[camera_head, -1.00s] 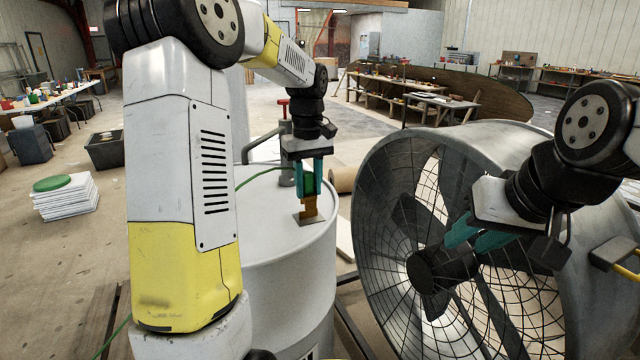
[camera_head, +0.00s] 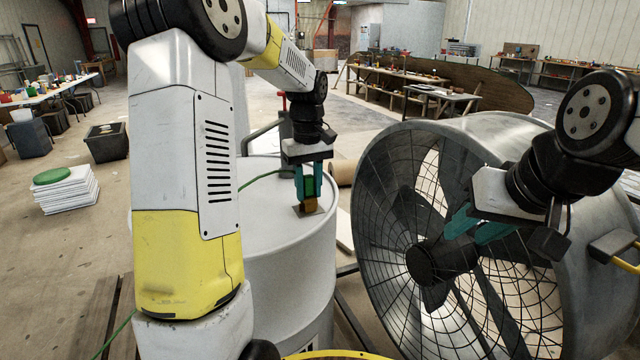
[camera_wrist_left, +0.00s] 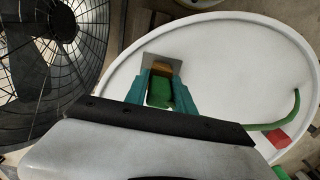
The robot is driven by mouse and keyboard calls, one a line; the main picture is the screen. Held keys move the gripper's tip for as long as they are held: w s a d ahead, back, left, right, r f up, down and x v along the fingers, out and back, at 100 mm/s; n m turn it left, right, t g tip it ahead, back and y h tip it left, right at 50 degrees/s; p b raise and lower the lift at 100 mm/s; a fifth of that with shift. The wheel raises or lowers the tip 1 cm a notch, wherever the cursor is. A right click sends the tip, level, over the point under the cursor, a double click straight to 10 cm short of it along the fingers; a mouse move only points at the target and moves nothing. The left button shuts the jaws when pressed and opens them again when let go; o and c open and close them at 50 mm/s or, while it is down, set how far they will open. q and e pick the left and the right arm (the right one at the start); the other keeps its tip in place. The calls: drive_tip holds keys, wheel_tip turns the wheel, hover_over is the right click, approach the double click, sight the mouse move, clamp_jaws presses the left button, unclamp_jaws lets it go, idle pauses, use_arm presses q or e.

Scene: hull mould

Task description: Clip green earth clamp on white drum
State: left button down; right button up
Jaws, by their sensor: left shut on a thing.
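The white drum (camera_head: 285,270) stands upright in the middle, partly hidden by my left arm. My left gripper (camera_head: 309,190) is shut on the green earth clamp (camera_head: 309,186), just above the drum's lid. The clamp's brown-orange jaws (camera_head: 310,205) point down at a small grey-brown plate (camera_head: 299,211) on the lid near the rim; whether they touch it I cannot tell. In the left wrist view the clamp (camera_wrist_left: 160,92) sits between the teal fingers, with the plate (camera_wrist_left: 150,60) beyond. A green cable (camera_head: 258,179) runs from the clamp across the lid. My right gripper (camera_head: 462,230) is in front of the fan; its fingers look apart.
A large grey drum fan (camera_head: 480,140) with a wire guard stands right of the drum. A pipe with a red handle (camera_head: 283,100) rises behind the lid. White stacked sheets (camera_head: 66,195) lie on the floor at left. Workbenches (camera_head: 420,90) stand far back.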

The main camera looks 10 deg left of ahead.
use_arm(q)
drive_tip(key=shift+f, duration=0.1)
drive_tip(key=c, duration=1)
unclamp_jaws()
drive_tip(key=shift+o, duration=0.2)
wheel_tip(320, 180, up, 7)
drive_tip(key=shift+r, duration=0.45)
